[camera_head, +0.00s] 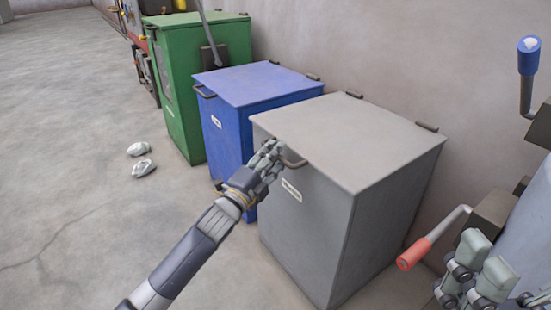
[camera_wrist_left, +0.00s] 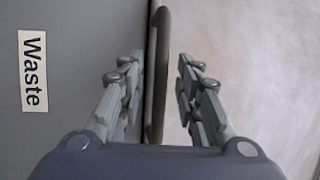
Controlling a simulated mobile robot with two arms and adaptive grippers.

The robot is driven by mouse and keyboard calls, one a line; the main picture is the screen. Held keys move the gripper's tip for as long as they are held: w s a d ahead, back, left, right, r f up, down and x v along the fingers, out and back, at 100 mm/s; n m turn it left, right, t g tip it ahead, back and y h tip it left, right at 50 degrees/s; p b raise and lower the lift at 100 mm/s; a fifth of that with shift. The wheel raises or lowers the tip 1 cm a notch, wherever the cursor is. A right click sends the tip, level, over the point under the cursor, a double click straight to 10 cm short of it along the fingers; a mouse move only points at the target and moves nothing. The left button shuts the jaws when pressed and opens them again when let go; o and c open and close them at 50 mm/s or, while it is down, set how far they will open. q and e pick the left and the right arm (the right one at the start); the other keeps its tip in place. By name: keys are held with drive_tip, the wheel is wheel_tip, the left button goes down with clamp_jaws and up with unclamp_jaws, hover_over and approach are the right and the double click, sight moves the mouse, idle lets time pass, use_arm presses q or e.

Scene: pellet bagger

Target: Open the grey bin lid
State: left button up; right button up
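The grey bin (camera_head: 335,235) stands in the middle of the head view, its flat lid (camera_head: 350,135) lying closed on top. A dark handle (camera_head: 293,162) sticks out at the lid's front edge. My left gripper (camera_head: 270,158) is at the bin's front beside this handle. In the left wrist view the fingers (camera_wrist_left: 160,95) are apart, with the handle bar (camera_wrist_left: 157,75) between them, closer to the left finger. A "Waste" label (camera_wrist_left: 33,70) shows on the bin front. My right gripper (camera_head: 480,270) is partly in view at the lower right, its fingers apart and away from the bin.
A blue bin (camera_head: 235,125) and a green bin (camera_head: 185,90) stand in a row beyond the grey one, along the wall. A lever with a red grip (camera_head: 414,254) and a blue-knobbed lever (camera_head: 528,60) are at right. Crumpled white pieces (camera_head: 143,168) lie on otherwise clear floor.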

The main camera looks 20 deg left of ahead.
use_arm(q)
drive_tip(key=shift+w, duration=0.25)
drive_tip(key=shift+w+d, duration=0.1)
clamp_jaws()
drive_tip(key=shift+r, duration=0.1)
